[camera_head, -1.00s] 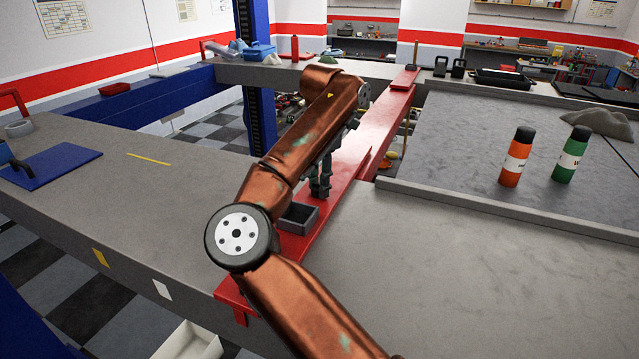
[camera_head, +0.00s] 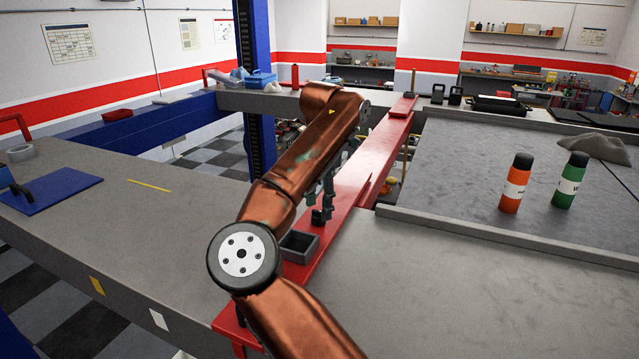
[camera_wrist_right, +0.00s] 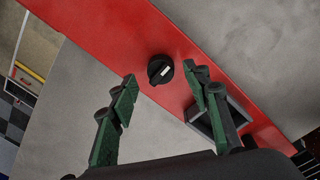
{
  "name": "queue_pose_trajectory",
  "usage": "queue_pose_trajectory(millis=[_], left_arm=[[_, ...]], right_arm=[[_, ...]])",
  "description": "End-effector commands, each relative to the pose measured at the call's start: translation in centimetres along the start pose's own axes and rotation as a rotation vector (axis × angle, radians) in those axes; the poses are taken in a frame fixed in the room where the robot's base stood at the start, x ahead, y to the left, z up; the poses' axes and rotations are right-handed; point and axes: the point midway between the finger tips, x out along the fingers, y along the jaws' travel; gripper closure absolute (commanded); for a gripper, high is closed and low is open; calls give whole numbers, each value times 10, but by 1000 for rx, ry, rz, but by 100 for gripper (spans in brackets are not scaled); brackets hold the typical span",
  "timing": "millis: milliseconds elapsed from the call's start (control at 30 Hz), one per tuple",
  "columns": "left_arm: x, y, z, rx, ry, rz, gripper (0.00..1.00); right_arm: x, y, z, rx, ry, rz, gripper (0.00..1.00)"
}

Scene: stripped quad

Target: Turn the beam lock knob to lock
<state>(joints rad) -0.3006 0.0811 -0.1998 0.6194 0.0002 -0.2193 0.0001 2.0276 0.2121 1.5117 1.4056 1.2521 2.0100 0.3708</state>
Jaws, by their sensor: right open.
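The beam lock knob (camera_wrist_right: 160,69) is a round black knob with a white pointer mark, on the red beam (camera_wrist_right: 112,38). In the head view a small dark shape (camera_head: 317,217) on the red beam (camera_head: 350,185), partly behind my arm, appears to be the knob. My right gripper (camera_wrist_right: 163,80) is open and empty. Its green fingers stand apart, with the knob ahead of and roughly between the tips in the wrist view. In the head view my right gripper (camera_head: 328,200) hangs over the beam close to the knob. No contact is visible. My left gripper is not in view.
A small grey tray (camera_head: 297,257) sits on the beam beside the knob; its rim (camera_wrist_right: 240,110) is near the right finger in the wrist view. Grey slabs flank the beam. An orange bottle (camera_head: 515,183) and a green bottle (camera_head: 569,180) stand at the right. A blue mat (camera_head: 50,193) lies left.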

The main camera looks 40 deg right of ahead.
Motion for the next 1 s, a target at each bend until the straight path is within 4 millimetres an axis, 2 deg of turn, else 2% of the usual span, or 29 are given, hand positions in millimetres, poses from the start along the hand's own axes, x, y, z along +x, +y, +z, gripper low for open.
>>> queue_pose_trajectory(millis=[33, 200, 300, 433, 633, 1000], left_arm=[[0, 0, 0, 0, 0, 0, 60], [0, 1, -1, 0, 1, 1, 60], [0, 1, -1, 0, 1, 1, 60], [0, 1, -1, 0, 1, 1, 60], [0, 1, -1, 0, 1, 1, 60], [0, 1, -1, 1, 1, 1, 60]], right_arm=[[-14, 0, 0, -2, 1, 7, 56], [-51, 0, 0, -3, 3, 6, 56], [-70, 0, 1, -3, 1, 5, 56], [-84, 0, 0, -2, 2, 2, 56], [-94, 0, 0, 1, 1, 2, 56], [-94, 0, 0, 1, 0, 1, 56]])
